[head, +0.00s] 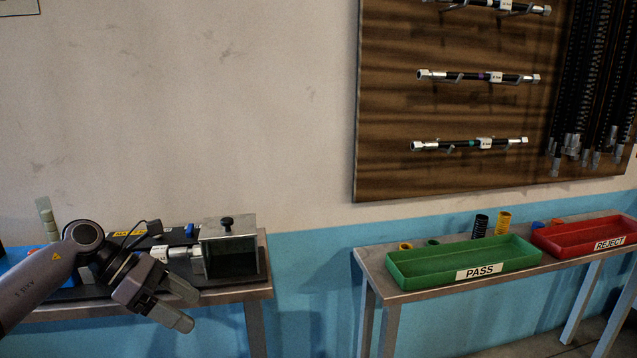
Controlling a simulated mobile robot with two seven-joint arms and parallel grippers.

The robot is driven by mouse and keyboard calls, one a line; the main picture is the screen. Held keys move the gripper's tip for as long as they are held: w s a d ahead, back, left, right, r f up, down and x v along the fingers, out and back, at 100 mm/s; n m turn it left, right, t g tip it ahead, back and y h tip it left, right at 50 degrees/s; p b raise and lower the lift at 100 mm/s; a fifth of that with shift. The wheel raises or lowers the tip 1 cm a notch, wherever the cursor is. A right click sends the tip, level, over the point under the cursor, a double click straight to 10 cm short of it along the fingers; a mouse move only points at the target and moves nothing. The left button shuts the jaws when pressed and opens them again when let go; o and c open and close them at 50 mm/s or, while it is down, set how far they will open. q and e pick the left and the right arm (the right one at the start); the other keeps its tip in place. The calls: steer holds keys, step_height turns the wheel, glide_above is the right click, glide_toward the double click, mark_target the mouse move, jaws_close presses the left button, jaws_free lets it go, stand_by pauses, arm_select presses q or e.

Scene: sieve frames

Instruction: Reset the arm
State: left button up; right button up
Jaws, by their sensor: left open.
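My left gripper (184,305) shows in the head view at the lower left, on an arm that comes in from the left. Its two fingers are apart and nothing is between them. It hangs in front of the left bench (255,292), pointing down and to the right. A metal box fixture with a dark front (230,252) and a black knob on top stands on that bench, to the right of and behind the gripper. My arm hides part of the bench top. My right gripper is not in view.
A second bench (372,268) at the right holds a green PASS tray (400,273), a red REJECT tray (560,246) and several small springs and rings behind them. A gap separates the benches. A wooden board (400,110) with hoses hangs on the wall.

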arm_select(q)
steer(key=s+d+f+n+t+h+p, duration=0.1)
steer(key=s+d+f+n+t+h, duration=0.2)
steer(key=d+n, duration=0.45)
steer(key=s+d+f+n+t+h, duration=0.1)
steer(key=s+d+n+t+h, duration=0.2)
steer(key=d+n+t+h, duration=0.35)
steer(key=s+a+f+n+y+p, duration=0.1)
steer(key=s+a+f+n+y, duration=0.3)
steer(key=n, duration=1.3)
steer(key=s+a+f+n+y+p, duration=0.1)
steer(key=s+a+f+n+y, duration=0.4)
steer(key=s+f+n+y, duration=0.7)
steer(key=s+f+n, duration=0.3)
steer(key=s+n, duration=0.1)
steer(key=n, duration=0.1)
steer(key=shift+a+y, duration=0.25)
steer(key=shift+y, duration=0.1)
